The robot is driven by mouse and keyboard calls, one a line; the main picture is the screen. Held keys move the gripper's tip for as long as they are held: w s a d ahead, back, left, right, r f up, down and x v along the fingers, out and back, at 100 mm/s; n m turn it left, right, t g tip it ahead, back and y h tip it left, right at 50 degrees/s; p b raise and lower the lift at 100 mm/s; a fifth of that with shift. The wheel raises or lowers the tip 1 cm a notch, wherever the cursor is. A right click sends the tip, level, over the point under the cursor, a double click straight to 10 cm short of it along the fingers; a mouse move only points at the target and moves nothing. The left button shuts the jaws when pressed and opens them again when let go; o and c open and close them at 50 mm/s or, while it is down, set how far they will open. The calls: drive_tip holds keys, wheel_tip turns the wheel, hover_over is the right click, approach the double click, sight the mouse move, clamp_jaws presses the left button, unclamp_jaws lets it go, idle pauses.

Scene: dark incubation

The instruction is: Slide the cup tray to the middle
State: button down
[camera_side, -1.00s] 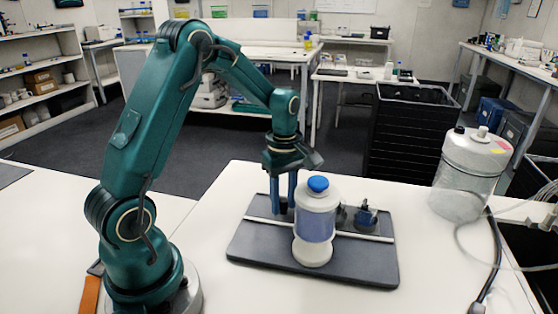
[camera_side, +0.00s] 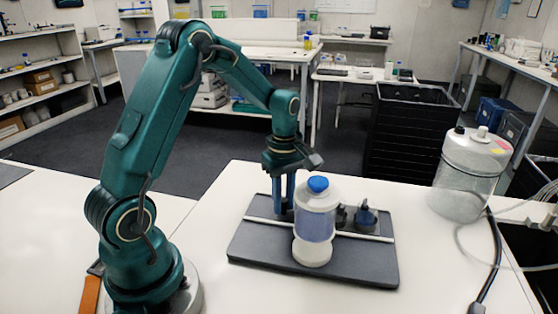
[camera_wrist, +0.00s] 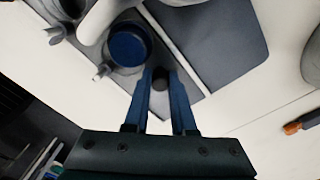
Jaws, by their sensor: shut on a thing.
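The dark grey tray (camera_side: 350,270) lies flat on the white table, with a pale rail (camera_side: 382,238) across it. My gripper (camera_side: 284,212) is low over the tray's back left part. In the wrist view my gripper (camera_wrist: 160,78) is shut on a small dark knob (camera_wrist: 159,79) near a tray corner. The side view hides the knob. A white bottle with a blue cap (camera_side: 316,228) stands upright on the tray, beside the fingers. A round blue-topped thing (camera_wrist: 128,48) shows close to my fingers in the wrist view.
A large clear jar (camera_side: 462,190) with tubing stands to the right of the tray. A black cable (camera_side: 493,262) runs along the table's right side. A black crate (camera_side: 412,130) is beyond the table. The white tabletop is clear left and in front of the tray.

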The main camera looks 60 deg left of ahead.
idle(0.9)
drive_tip(key=shift+s+a, duration=1.3)
drive_tip(key=shift+a, duration=0.05)
drive_tip(key=c, duration=1)
unclamp_jaws()
drive_tip(key=shift+r, duration=0.15)
drive_tip(key=shift+r, duration=2.45)
